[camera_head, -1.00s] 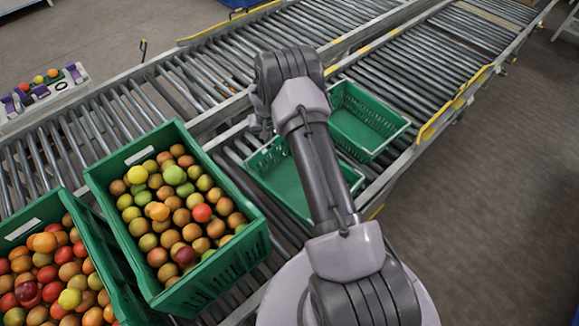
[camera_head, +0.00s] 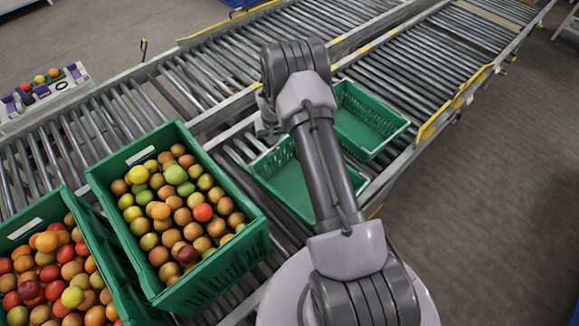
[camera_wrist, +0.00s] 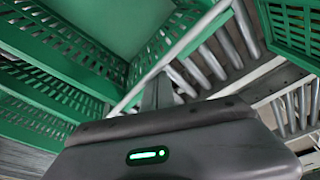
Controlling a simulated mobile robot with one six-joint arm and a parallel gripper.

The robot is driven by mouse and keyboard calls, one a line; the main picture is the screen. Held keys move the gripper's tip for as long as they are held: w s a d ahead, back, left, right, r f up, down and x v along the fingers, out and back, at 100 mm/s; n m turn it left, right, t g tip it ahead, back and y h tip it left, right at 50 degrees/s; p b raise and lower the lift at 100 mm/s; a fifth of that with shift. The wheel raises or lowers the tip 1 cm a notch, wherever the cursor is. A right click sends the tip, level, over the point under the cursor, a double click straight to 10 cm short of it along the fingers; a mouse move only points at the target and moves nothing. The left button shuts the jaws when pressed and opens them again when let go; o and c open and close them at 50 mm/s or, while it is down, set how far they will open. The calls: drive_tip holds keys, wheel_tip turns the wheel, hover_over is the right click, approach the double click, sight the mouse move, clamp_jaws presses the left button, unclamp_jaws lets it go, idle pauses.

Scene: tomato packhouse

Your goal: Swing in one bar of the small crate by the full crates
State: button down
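The small crate by the full crates (camera_head: 270,160) is green, shallow and empty, on the rollers right of the full crates; my arm hides part of it. In the wrist view its slotted green wall (camera_wrist: 65,45) fills the upper left. A pale bar (camera_wrist: 190,37) runs slantwise along the crate's edge there. My gripper (camera_wrist: 162,92) shows as a short grey piece beyond the dark wrist housing, close to the bar; I cannot tell whether it touches. In the head view my arm hides the fingertips.
A second empty green crate (camera_head: 375,152) stands just beyond; a slotted green wall (camera_wrist: 290,30) shows upper right in the wrist view. Rollers (camera_head: 400,75) farther along are clear.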

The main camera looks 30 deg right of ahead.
idle(0.4)
drive_tip(key=w+p+v, duration=0.1)
drive_tip(key=p+v, duration=0.2)
drive_tip(key=v, duration=0.4)
drive_tip(key=shift+d+p, duration=0.2)
drive_tip(key=shift+p, duration=0.15)
drive_tip(key=shift+w, duration=0.15)
drive_tip(key=s+a+r+t, duration=0.1)
drive_tip(key=s+a+r, duration=0.15)
drive_tip(key=r, duration=0.65)
drive_tip(key=s+a+r, duration=0.2)
drive_tip(key=a+r, duration=0.2)
drive_tip(key=r, duration=0.5)
drive_tip(key=s+a+r+t, duration=0.1)
drive_tip(key=s+a+r, duration=0.2)
drive_tip(key=r, duration=0.6)
drive_tip(key=s+a+r+y, duration=0.1)
drive_tip(key=s+a+r, duration=0.25)
drive_tip(key=s, duration=0.25)
drive_tip(key=s+a+r, duration=0.3)
drive_tip(key=s+r, duration=0.2)
drive_tip(key=s, duration=0.1)
drive_tip(key=s+a+t+y, duration=0.1)
drive_tip(key=s+a, duration=0.3)
drive_tip(key=s, duration=0.9)
drive_tip(key=shift+s+a+r+m+t+y, duration=0.2)
drive_tip(key=shift+s+m+t+y, duration=0.1)
drive_tip(key=shift+s+y, duration=0.1)
